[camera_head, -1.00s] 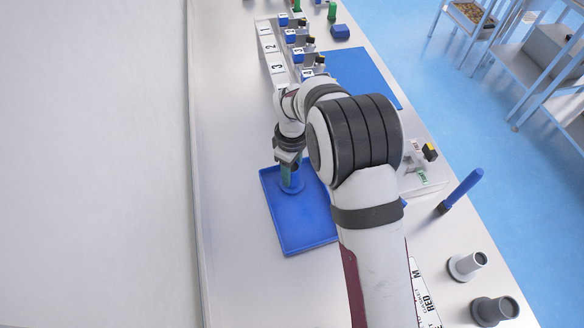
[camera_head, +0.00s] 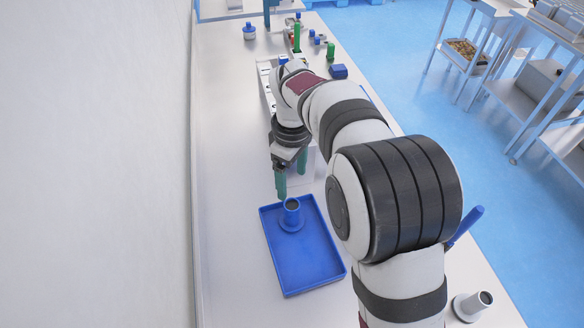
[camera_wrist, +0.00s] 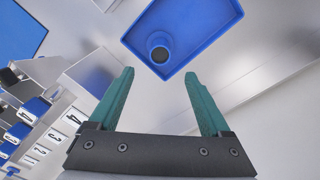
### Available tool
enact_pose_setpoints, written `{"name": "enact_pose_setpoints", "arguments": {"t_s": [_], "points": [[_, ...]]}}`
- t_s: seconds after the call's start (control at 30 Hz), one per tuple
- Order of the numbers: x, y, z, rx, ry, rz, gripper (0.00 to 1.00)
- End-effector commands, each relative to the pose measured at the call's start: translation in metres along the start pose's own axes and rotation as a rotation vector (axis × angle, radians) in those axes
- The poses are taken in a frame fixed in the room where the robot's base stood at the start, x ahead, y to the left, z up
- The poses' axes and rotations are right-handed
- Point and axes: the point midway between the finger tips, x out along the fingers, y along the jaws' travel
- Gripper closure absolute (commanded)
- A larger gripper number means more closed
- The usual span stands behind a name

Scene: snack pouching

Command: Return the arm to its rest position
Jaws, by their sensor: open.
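My gripper (camera_head: 291,180) has green fingers that point down, just beyond the far edge of the blue tray (camera_head: 305,270). In the wrist view my gripper (camera_wrist: 158,88) is open, with nothing between its fingers. A blue flanged cup (camera_head: 291,214) stands upright in the far part of the tray, apart from the fingers. The cup also shows in the wrist view (camera_wrist: 160,43), beyond the fingertips. My arm hides much of the table's right side.
Numbered dispensers (camera_wrist: 55,135) with blue parts stand at the lower left of the wrist view. A blue block (camera_head: 338,71) lies farther back. The table left of the tray is clear.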

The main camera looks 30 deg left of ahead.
Motion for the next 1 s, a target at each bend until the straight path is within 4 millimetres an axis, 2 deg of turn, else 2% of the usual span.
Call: {"name": "enact_pose_setpoints", "arguments": {"t_s": [0.03, 0.13, 0.3, 0.37, 0.43, 0.47, 0.53, 0.57, 0.6, 0.67, 0.7, 0.8, 0.83, 0.9, 1.0], "points": [[-0.01, 0.001, 0.0, -0.001, 0.003, 0.003, 0.18], [-0.024, 0.0, 0.0, 0.0, 0.001, 0.001, 0.18], [-0.031, 0.0, 0.0, -0.001, -0.001, 0.0, 0.18], [-0.034, 0.001, 0.006, 0.027, 0.002, -0.001, 0.18], [-0.047, 0.002, 0.035, 0.154, 0.009, -0.008, 0.18], [-0.056, 0.0, 0.055, 0.248, 0.015, -0.013, 0.18], [-0.076, -0.013, 0.117, 0.546, 0.028, -0.032, 0.18], [-0.083, -0.024, 0.145, 0.694, 0.034, -0.043, 0.18], [-0.089, -0.043, 0.181, 0.896, 0.043, -0.058, 0.18], [-0.091, -0.079, 0.226, 1.196, 0.054, -0.083, 0.18], [-0.088, -0.105, 0.249, 1.385, 0.062, -0.1, 0.18], [-0.072, -0.16, 0.281, 1.761, 0.074, -0.139, 0.18], [-0.067, -0.172, 0.285, 1.842, 0.076, -0.149, 0.18], [-0.057, -0.191, 0.291, 1.977, 0.078, -0.165, 0.18], [-0.051, -0.201, 0.293, 2.053, 0.079, -0.176, 0.18]]}}
